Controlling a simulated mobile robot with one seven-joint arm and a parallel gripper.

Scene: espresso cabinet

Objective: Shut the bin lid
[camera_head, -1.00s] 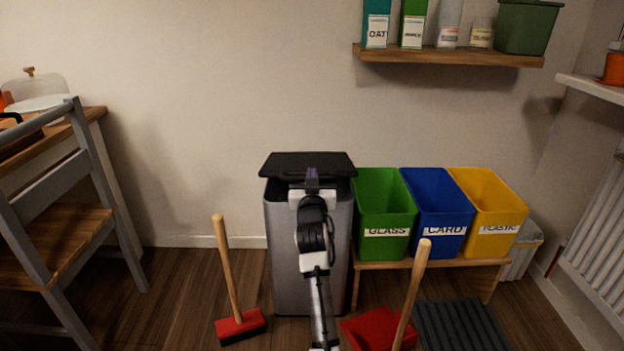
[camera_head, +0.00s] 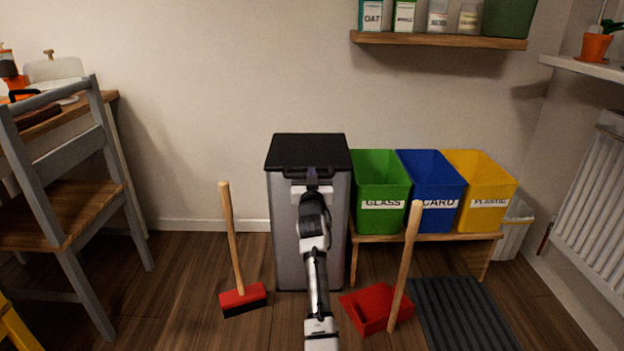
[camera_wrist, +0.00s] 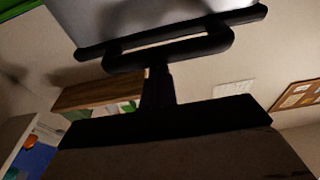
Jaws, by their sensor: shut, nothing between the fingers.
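The bin (camera_head: 283,245) is a tall grey box standing on the floor against the wall in the head view. Its black lid (camera_head: 308,150) lies flat over the top, and I see no gap under it. My gripper (camera_head: 311,175) is shut and empty at the lid's front edge. In the wrist view, which looks upside down, the lid's black handle (camera_wrist: 222,42) runs along the front edge. The dark fingertips of my gripper (camera_wrist: 157,75) are at the handle and seem to touch it. The grey bin front (camera_wrist: 150,15) shows beyond.
Green (camera_head: 380,180), blue (camera_head: 432,185) and yellow (camera_head: 480,185) bins stand on a low bench to the right. A broom (camera_head: 236,250) stands at left, a red dustpan (camera_head: 372,307) at right. A chair (camera_head: 70,200) is farther left. A shelf (camera_head: 440,40) hangs above.

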